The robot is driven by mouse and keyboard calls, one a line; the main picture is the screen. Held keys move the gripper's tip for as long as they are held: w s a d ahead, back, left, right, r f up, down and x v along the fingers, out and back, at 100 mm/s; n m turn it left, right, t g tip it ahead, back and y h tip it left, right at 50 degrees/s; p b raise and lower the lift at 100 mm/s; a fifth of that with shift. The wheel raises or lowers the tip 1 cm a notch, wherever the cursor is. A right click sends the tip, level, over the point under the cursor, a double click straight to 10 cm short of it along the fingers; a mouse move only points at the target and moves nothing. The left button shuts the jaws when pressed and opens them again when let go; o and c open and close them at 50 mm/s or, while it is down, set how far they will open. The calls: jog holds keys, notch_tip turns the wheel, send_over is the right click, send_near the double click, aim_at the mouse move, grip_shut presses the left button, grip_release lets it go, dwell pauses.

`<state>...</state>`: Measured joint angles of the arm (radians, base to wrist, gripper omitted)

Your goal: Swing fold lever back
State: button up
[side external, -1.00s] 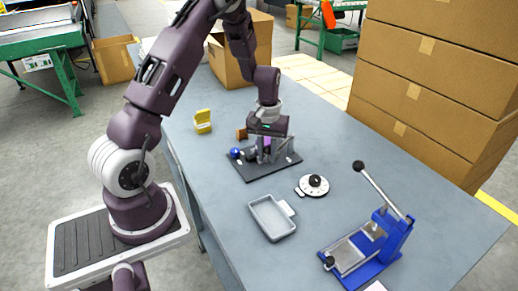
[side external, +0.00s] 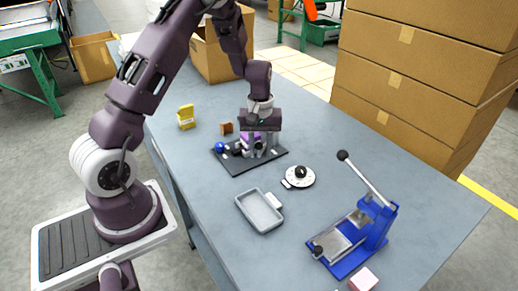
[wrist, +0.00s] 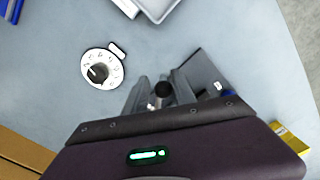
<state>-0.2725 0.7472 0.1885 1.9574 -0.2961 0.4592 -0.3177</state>
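The folder gluer is a dark base plate (side external: 236,167) with a blue ball knob (side external: 220,147) at its left end, a purple part (side external: 247,140) and grey metal parts. Its plate also shows partly in the wrist view (wrist: 205,72). My gripper (side external: 262,154) points down over the plate, its two fingers apart. In the wrist view, a black round knob (wrist: 163,89) on a metal stem shows between the fingers of my gripper (wrist: 155,98), with no clear grip on it. The fingers hide part of the gluer, and I cannot tell which part is the fold lever.
A white dial (side external: 299,177) and a grey tray (side external: 259,212) lie in front of the gluer. A blue lever press (side external: 372,232) stands at right. A yellow block (side external: 186,118) and a small brown block (side external: 227,128) sit behind. Stacked cartons (side external: 400,85) border the right side.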

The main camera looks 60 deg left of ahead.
jog(key=shift+o, duration=0.4)
jog(key=shift+s, duration=0.1)
jog(key=shift+r, duration=0.1)
notch_tip(320, 180, up, 7)
